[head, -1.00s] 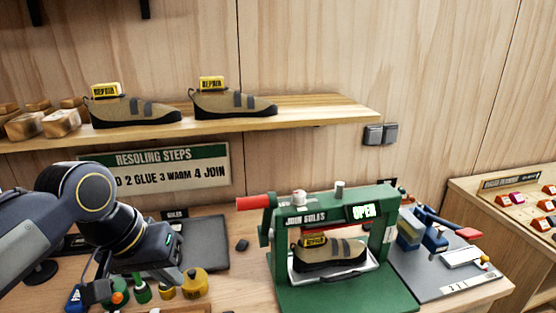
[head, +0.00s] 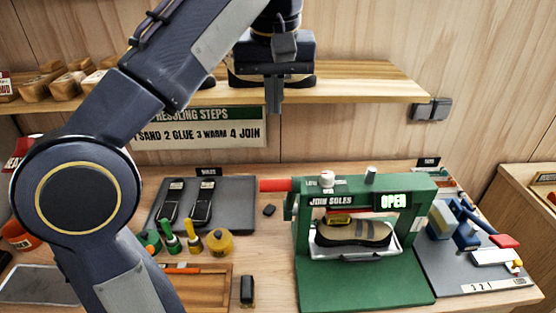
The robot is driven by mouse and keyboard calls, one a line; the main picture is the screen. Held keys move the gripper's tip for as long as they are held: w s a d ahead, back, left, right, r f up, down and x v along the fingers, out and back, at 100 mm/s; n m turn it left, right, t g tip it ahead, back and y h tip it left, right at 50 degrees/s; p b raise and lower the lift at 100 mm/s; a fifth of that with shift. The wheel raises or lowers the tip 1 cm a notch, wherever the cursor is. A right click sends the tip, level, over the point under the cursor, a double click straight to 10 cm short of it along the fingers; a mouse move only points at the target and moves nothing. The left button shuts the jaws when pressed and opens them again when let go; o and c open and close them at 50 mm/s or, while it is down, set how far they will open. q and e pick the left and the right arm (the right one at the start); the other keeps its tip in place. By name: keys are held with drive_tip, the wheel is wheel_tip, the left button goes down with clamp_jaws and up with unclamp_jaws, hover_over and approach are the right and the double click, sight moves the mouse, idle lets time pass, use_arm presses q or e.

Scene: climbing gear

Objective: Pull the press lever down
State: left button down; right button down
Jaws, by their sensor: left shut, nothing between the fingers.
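The green press (head: 366,290) stands on the workbench right of centre, with "JOIN SOLES" on its front and a lit "OPEN" sign. Its lever has a red handle (head: 273,185) that sticks out to the left from the top of the frame, roughly level. A shoe (head: 352,231) with a yellow tag sits on the tray inside the press. My left gripper (head: 275,105) is shut and empty, pointing down in front of the shelf, above the red handle and apart from it. My right gripper is not in view.
A wooden shelf (head: 375,88) runs along the wall behind my left arm; the shoes on it are mostly hidden.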

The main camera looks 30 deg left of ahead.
use_arm(q)
drive_tip(key=shift+f, duration=0.1)
drive_tip(key=shift+s+f+b, duration=0.1)
drive_tip(key=shift+f+b, duration=1.5)
drive_tip(key=shift+f, duration=4.9)
drive_tip(key=shift+f, duration=0.1)
